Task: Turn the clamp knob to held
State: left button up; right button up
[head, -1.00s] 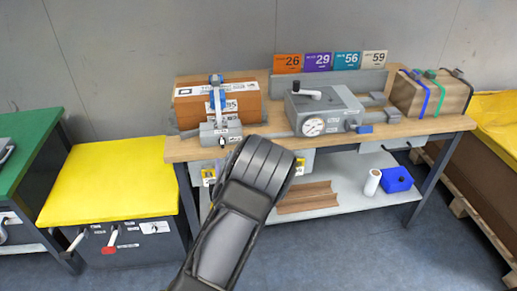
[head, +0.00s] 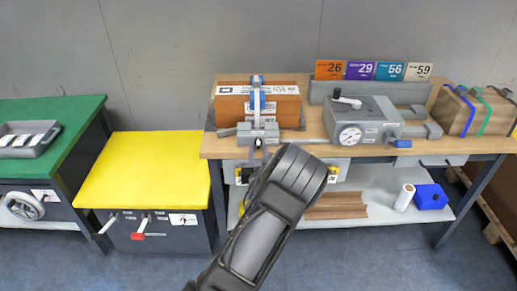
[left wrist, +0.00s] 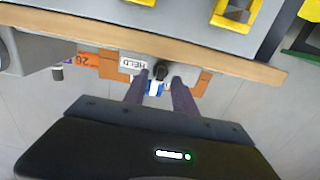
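The clamp (head: 258,132) is a grey block with a blue and white upright, standing at the front of an orange-brown box (head: 285,108) on the wooden bench. Its small dark knob (head: 258,143) is on the front face; it also shows in the left wrist view (left wrist: 161,70), beside a white HELD label (left wrist: 134,64). My left gripper (left wrist: 158,82) is open, with one finger on each side of the knob in that picture. I cannot tell whether either finger touches it. In the head view my dark left wrist (head: 290,180) hides part of the bench front. My right gripper is not in view.
A grey device with a dial (head: 350,136) and a crank stands right of the clamp. Numbered cards (head: 360,70) stand behind it. A yellow-topped cabinet (head: 145,170) and a green table (head: 60,115) are at left. The lower shelf holds a blue box (head: 431,197) and a white roll (head: 404,197).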

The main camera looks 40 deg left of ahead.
pick_arm(q)
jog(key=shift+w+a, duration=0.4)
jog(key=shift+w, duration=0.1)
grip_shut()
dwell(0.3)
